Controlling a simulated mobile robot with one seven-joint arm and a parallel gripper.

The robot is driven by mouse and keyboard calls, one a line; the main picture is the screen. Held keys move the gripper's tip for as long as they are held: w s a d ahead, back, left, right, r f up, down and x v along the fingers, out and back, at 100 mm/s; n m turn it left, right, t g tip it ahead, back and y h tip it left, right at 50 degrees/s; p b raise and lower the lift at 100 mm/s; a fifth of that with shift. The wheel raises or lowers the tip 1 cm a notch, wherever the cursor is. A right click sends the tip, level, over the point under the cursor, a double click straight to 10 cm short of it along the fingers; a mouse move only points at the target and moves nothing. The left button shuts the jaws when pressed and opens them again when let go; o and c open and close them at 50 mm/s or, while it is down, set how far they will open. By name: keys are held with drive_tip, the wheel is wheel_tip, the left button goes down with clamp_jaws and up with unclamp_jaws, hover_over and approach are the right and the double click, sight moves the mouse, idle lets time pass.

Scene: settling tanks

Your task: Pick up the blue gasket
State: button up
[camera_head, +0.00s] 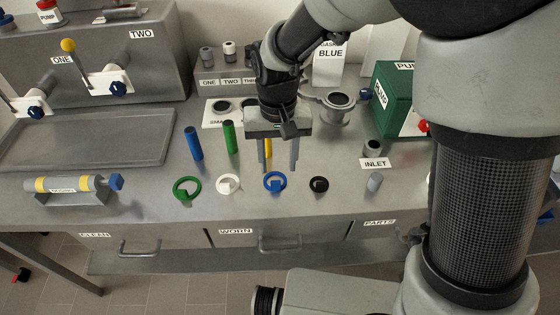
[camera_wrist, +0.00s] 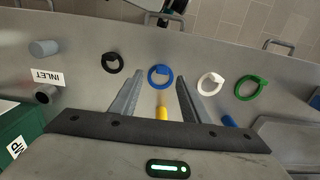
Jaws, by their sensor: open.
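The blue gasket (camera_head: 275,182) is a flat ring with a tab, lying on the steel bench between a white gasket (camera_head: 228,184) and a black gasket (camera_head: 319,185). In the wrist view the blue gasket (camera_wrist: 160,76) lies just beyond and between the fingertips. My gripper (camera_head: 280,172) is open and empty, pointing down above the bench over the blue gasket, apart from it as far as I can tell. A yellow cylinder (camera_wrist: 162,111) shows between the fingers in the wrist view, partly hidden. My gripper also shows in the wrist view (camera_wrist: 158,84).
A green gasket (camera_head: 187,188) lies at the left. Blue (camera_head: 194,144) and green (camera_head: 230,138) cylinders stand behind the gaskets. A grey plug (camera_head: 375,182) and the INLET pipe (camera_head: 373,148) are at the right. A green pump box (camera_head: 395,100) stands behind. The bench front edge is clear.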

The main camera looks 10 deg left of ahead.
sight(276, 181)
drive_tip(key=f, duration=0.5)
drive_tip(key=w+f, duration=0.1)
drive_tip(key=f, duration=0.1)
drive_tip(key=shift+a+f+b, duration=0.25)
drive_tip(key=shift+a+b, duration=0.1)
drive_tip(key=shift+a, duration=0.05)
clamp_jaws()
